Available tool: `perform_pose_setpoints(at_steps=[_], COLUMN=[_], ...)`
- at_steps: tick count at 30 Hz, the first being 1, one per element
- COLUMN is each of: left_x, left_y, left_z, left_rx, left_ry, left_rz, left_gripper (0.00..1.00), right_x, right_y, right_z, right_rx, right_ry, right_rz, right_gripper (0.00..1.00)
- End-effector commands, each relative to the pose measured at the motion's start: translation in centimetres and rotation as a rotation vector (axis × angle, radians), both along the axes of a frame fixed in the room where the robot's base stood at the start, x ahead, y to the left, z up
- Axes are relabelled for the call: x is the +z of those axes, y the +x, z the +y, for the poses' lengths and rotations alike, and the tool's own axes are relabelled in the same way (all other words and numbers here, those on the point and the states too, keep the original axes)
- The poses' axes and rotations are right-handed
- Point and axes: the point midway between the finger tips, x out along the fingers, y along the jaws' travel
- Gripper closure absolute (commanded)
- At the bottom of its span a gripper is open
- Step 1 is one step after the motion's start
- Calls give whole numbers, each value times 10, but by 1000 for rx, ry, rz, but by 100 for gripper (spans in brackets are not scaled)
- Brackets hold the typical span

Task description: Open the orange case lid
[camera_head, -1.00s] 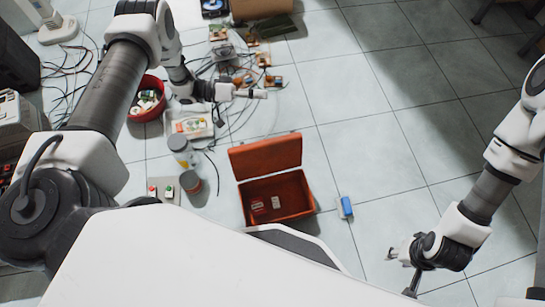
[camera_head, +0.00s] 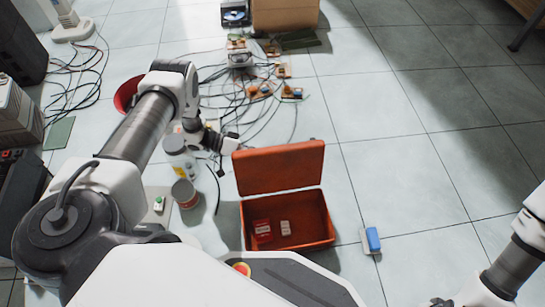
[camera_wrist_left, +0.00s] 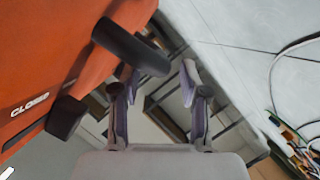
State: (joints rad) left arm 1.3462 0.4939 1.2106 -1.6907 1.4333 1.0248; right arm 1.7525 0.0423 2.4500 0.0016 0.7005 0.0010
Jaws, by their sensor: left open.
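The orange case (camera_head: 322,225) sits on the floor in the head view. My left gripper (camera_head: 230,143) is just off the lid's upper left corner. In the left wrist view the gripper (camera_wrist_left: 160,82) is open, beside an orange surface (camera_wrist_left: 60,55) with white lettering and two black fittings (camera_wrist_left: 66,117). One black fitting (camera_wrist_left: 130,45) overlaps the left finger; contact is unclear. My right gripper (camera_head: 438,302) is mostly cut off at the bottom edge.
A blue-and-white object (camera_head: 372,240) lies right of the case. A white bottle (camera_head: 180,160) and a jar (camera_head: 185,193) stand left of it, near my left arm. Cables and circuit boards (camera_head: 260,91) spread behind the case.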

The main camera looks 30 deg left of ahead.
Motion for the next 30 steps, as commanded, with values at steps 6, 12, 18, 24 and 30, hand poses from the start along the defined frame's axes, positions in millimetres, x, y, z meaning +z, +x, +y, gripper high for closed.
perform_pose_setpoints(at_steps=[6,12,18,24,30], left_x=[-11,-10,-10,-10,7], left_y=[13,15,14,14,10], left_z=[-31,-35,-35,-35,-39], left_rx=[0,0,1,0,1], left_ry=[-2,0,-1,0,48], left_rz=[0,0,0,0,-58], left_gripper=[55,55,91,100,100], right_x=[-16,-16,-16,-16,11], right_y=[1,1,1,1,0], right_z=[0,0,0,0,0], right_rx=[-3,-4,-4,-4,0], right_ry=[0,0,0,0,0], right_rz=[-3,-3,-3,-3,0], right_gripper=[60,60,60,60,60])
